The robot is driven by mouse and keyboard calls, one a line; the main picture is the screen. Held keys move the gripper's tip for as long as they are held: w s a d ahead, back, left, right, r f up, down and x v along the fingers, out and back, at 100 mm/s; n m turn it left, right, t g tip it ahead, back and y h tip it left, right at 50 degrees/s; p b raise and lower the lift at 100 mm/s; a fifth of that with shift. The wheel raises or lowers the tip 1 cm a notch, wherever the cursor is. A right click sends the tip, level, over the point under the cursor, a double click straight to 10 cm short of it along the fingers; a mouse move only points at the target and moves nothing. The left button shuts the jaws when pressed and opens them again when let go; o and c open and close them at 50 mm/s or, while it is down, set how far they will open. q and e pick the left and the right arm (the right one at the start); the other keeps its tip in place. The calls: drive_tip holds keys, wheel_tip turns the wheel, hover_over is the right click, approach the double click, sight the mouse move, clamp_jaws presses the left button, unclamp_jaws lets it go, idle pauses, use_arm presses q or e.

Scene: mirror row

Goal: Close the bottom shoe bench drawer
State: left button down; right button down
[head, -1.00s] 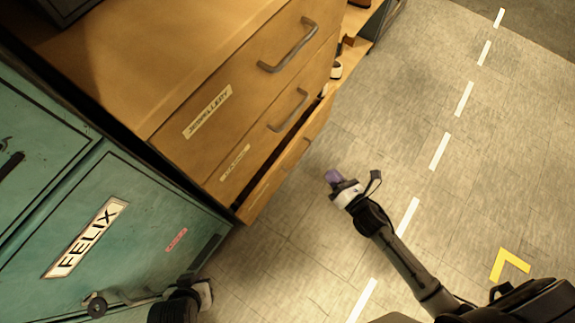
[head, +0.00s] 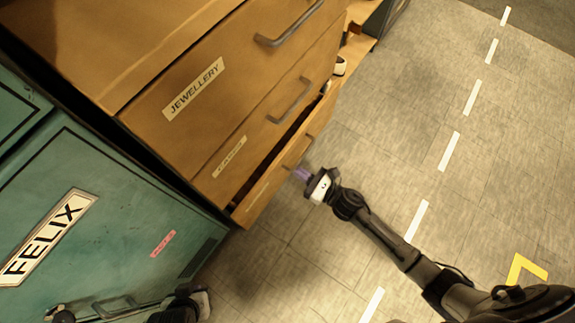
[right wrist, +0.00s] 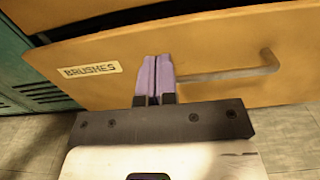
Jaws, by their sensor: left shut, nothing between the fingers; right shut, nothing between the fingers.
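The bottom drawer (head: 262,192) of the wooden unit stands part way out, with a dark gap above its front. In the right wrist view its front (right wrist: 215,50) carries a BRUSHES label (right wrist: 90,70) and a grey bar handle (right wrist: 225,74). My right gripper (head: 301,174) is shut and empty, its purple fingers (right wrist: 155,78) in front of the drawer face, left of the handle's middle. I cannot tell whether they touch the face. My left gripper (head: 201,300) is at the bottom edge by the teal locker, mostly cut off, its fingers not clear.
A JEWELLERY drawer (head: 235,75) and a middle drawer (head: 250,140) above are shut. The teal FELIX locker (head: 100,215) stands to the left. Shoes (head: 339,66) sit on a shelf beyond. The tiled floor (head: 400,120) to the right is clear.

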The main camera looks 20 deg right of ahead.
sight(281, 161)
drive_tip(key=b+x, duration=0.1)
drive_tip(key=x, duration=0.2)
drive_tip(key=shift+w+a+f, duration=0.1)
drive_tip(key=shift+w, duration=0.15)
drive_tip(key=shift+w+a, duration=0.4)
drive_tip(key=shift+w, duration=0.1)
